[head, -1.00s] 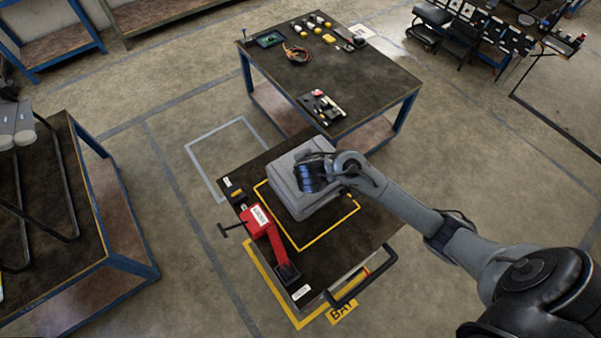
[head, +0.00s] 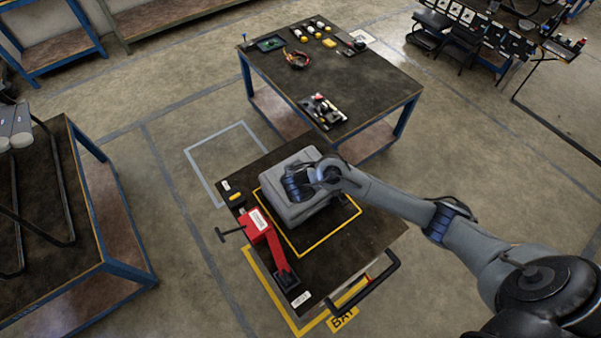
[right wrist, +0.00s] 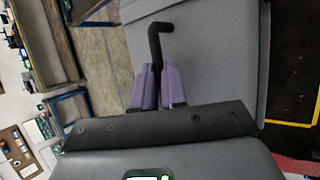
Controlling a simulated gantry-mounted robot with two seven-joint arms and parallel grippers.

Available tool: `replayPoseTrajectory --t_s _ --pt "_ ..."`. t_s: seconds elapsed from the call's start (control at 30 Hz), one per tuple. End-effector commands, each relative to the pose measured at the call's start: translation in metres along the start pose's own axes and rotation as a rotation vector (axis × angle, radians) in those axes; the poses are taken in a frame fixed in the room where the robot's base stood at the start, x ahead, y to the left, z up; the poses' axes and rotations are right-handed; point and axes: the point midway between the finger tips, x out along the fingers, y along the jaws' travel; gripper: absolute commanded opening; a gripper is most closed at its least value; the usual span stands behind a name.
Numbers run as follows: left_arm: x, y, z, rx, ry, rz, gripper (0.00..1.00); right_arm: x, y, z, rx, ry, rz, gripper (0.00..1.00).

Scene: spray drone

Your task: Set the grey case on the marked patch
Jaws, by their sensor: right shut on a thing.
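The grey case (head: 312,207) is at the upper left part of the marked patch, a yellow outline (head: 325,237) on the dark cart top (head: 345,265). It covers the outline's far left corner; the near and right edges show. I cannot tell whether it rests on the top or hangs just above it. My left gripper is not in view.
A red clamp-like tool (head: 262,226) stands on the cart's left side, close to the outline. A black push handle (head: 368,288) is at the near right edge. A workbench (head: 350,85) with small parts stands behind. Another bench (head: 85,215) is at the left.

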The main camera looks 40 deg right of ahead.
Motion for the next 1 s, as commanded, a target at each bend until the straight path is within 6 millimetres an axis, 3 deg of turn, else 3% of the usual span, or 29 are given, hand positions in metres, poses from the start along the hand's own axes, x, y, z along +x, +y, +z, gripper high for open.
replayPoseTrajectory --t_s 0.03,0.2,0.63,1.0 --pt "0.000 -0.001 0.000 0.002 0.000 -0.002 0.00 0.000 -0.001 0.000 0.000 0.000 -0.001 0.13" --pt "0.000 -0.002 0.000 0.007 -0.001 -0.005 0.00 0.000 -0.001 0.000 -0.001 0.000 -0.001 0.37" --pt "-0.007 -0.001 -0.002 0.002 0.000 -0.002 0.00 -0.007 0.001 0.001 -0.002 0.000 -0.001 0.37" --pt "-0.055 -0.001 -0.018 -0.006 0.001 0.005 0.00 -0.057 0.004 0.003 -0.003 0.000 -0.001 0.37"
